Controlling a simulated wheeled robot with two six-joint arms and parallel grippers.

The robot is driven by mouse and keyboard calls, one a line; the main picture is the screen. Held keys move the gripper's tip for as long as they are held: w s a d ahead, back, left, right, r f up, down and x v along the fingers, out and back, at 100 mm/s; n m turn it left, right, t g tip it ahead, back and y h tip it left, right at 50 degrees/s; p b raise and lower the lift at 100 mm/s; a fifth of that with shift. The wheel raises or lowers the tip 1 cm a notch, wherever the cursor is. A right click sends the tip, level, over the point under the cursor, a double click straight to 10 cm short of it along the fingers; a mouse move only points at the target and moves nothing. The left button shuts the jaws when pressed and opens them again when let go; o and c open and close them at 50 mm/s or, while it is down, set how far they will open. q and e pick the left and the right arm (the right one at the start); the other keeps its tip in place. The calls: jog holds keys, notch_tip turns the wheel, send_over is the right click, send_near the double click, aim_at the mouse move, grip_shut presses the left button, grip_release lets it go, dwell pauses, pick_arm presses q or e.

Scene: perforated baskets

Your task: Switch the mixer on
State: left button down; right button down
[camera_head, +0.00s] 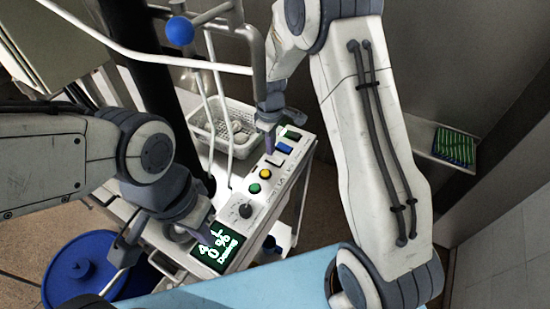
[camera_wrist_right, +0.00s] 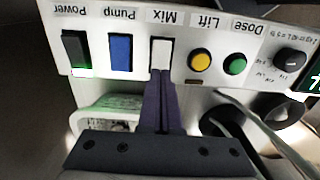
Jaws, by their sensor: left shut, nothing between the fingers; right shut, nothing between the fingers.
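The white control panel (camera_wrist_right: 210,80) fills the top of the right wrist view, upside down. Its white Mix switch (camera_wrist_right: 161,54) sits between the blue Pump switch (camera_wrist_right: 121,52) and the yellow Lift button (camera_wrist_right: 200,60). My right gripper (camera_wrist_right: 162,76) is shut and empty, its tips at the lower edge of the Mix switch; I cannot tell whether they touch it. In the head view my right gripper (camera_head: 270,147) points down at the panel's switch row. My left gripper (camera_head: 122,246) is shut and empty, left of the panel's display (camera_head: 218,246).
The Power switch (camera_wrist_right: 76,48) has a green glow at its edge. The green Dose button (camera_wrist_right: 235,64) and a black knob (camera_wrist_right: 291,59) are beyond Lift. A white perforated basket (camera_head: 222,150) stands behind the panel. A blue round lid (camera_head: 85,272) is at lower left.

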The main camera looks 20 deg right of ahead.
jog(key=shift+f+b, duration=0.65)
jog(key=shift+f, duration=0.3)
dwell(0.6)
jog(key=shift+r+p, duration=2.9)
jog(key=shift+r, duration=0.7)
jog(key=shift+f, duration=0.1)
